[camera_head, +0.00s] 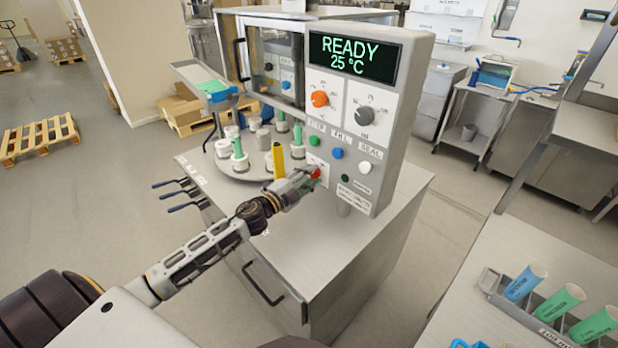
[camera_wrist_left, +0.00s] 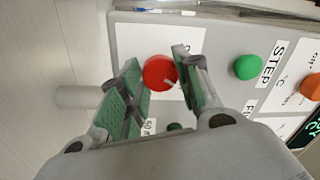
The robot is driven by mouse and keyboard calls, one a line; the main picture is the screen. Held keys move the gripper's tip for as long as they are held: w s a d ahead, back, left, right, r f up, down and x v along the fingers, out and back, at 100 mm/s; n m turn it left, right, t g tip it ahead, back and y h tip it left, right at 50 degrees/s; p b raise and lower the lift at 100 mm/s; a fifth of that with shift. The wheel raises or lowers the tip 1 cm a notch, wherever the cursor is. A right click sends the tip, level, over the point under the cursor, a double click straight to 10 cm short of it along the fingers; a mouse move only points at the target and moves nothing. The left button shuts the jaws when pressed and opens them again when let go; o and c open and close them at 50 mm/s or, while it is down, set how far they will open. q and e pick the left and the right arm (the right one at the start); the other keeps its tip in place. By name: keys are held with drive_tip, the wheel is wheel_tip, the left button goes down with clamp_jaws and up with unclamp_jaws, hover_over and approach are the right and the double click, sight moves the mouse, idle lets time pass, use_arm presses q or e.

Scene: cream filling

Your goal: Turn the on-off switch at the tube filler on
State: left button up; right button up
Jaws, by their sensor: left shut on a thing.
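The tube filler (camera_head: 392,110) stands on a steel cabinet, and its screen reads READY 25 °C. Its red round switch (camera_head: 316,172) sits low on the left of the front panel, on a white label plate. My left gripper (camera_head: 309,178) reaches it from the lower left and is shut on it. In the left wrist view the red switch (camera_wrist_left: 159,72) shows between the tips of the two green-padded fingers, with a small pale mark on its face. The fingers partly hide its label, so I cannot read the switch position. My right gripper is not in view.
A yellow piece (camera_head: 278,161) stands on the turntable close behind my left gripper. A tube rack (camera_head: 500,290) is at lower right.

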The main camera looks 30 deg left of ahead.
use_arm(q)
drive_tip(key=o, duration=1.1)
drive_tip(key=shift+c, duration=0.2)
drive_tip(key=shift+s, duration=0.15)
drive_tip(key=shift+s, duration=0.1)
drive_tip(key=v, duration=1.1)
drive_tip(key=shift+s+a, duration=0.15)
drive_tip(key=shift+s, duration=0.1)
idle(0.8)
